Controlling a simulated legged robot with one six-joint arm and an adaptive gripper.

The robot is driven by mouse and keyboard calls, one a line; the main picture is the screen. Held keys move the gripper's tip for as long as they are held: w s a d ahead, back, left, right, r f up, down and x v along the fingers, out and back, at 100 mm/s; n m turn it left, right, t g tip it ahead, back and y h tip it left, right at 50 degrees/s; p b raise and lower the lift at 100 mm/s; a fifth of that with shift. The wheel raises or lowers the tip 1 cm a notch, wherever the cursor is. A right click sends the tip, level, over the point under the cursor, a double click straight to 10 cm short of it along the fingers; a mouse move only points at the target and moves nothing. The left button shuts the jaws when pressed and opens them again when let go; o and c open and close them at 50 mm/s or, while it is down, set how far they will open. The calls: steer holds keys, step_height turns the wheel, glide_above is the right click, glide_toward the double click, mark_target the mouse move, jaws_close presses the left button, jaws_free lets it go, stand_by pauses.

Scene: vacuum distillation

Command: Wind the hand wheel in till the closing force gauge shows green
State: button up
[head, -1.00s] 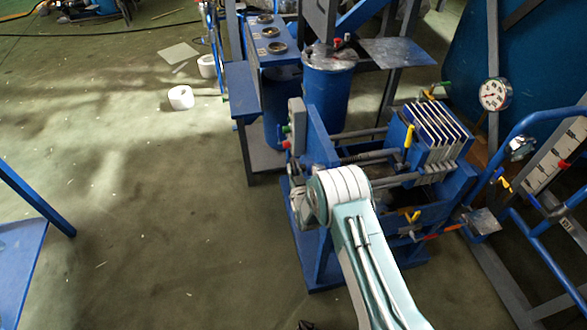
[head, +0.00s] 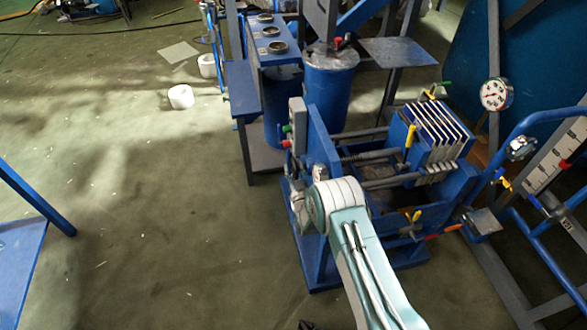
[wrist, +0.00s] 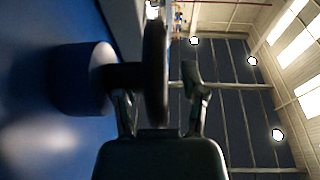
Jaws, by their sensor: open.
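The press (head: 322,150) has a blue frame, with a stack of pale plates (head: 440,130) between its rods. My arm's end is at the press's left end, and the arm hides the hand wheel and most of my gripper in the head view. In the wrist view the dark hand wheel (wrist: 156,75) stands edge-on, with a short shaft to a blue cylinder (wrist: 78,80). My gripper (wrist: 160,85) is open, one finger on each side of the wheel's rim; contact is unclear. A round white-faced gauge (head: 496,94) stands at the right; its reading is too small to tell.
A blue drum (head: 328,88) and a blue bench (head: 268,45) stand behind the press. Blue tubular rails (head: 520,140) close off the right. A blue table (head: 22,255) is at the left edge. The green floor between is mostly clear, with white rolls (head: 181,97) farther back.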

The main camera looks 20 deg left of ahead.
steer(key=v, duration=1.2)
steer(key=shift+a, duration=0.1)
stand_by(0.4)
